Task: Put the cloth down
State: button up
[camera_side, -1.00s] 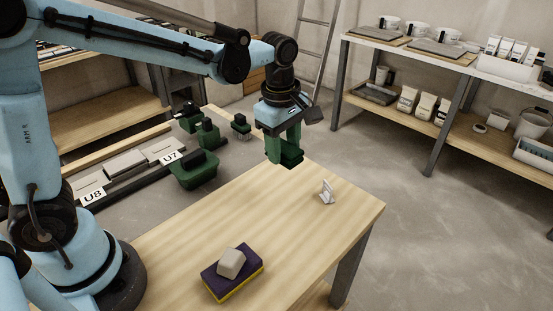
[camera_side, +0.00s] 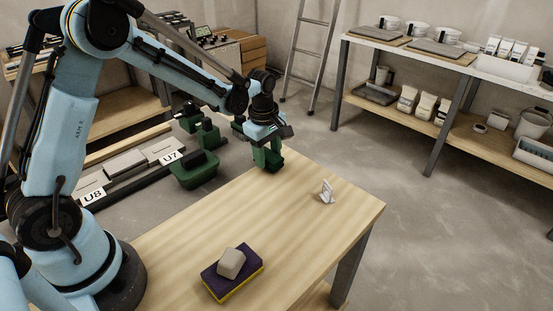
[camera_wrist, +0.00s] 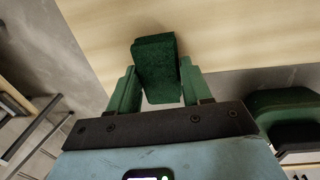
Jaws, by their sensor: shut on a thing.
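My gripper (camera_side: 266,158) is at the far corner of the wooden table (camera_side: 240,215) and points down. In the wrist view my gripper (camera_wrist: 154,88) has its two green fingers shut on a dark green cloth (camera_wrist: 156,62), which looks like a folded block. The cloth extends past the fingertips over the pale table top. In the side view the cloth is hard to tell from the green fingers. I cannot tell whether its underside touches the table.
A purple and yellow sponge (camera_side: 232,281) with a grey block (camera_side: 231,262) on it lies at the table's near side. A small white piece (camera_side: 327,192) stands near the right edge. Green-cased items (camera_side: 195,170) stand beyond the table's left edge. The table's middle is clear.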

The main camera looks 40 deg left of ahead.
jog(key=shift+f, duration=0.25)
jog(key=shift+f, duration=0.15)
jog(key=o, duration=1.2)
jog(key=shift+c, duration=0.2)
notch_tip(320, 180, up, 12)
jog(key=s, duration=0.1)
jog(key=s+d+m+t, duration=0.2)
jog(key=s+m+t, duration=0.1)
jog(key=s+m, duration=0.4)
jog(key=s+d+r+m+t, duration=0.1)
jog(key=s+d+m+t, duration=0.1)
jog(key=s+m, duration=0.6)
jog(key=shift+r+m+t, duration=0.15)
jog(key=shift+m+t, duration=0.45)
jog(key=shift+m, duration=0.9)
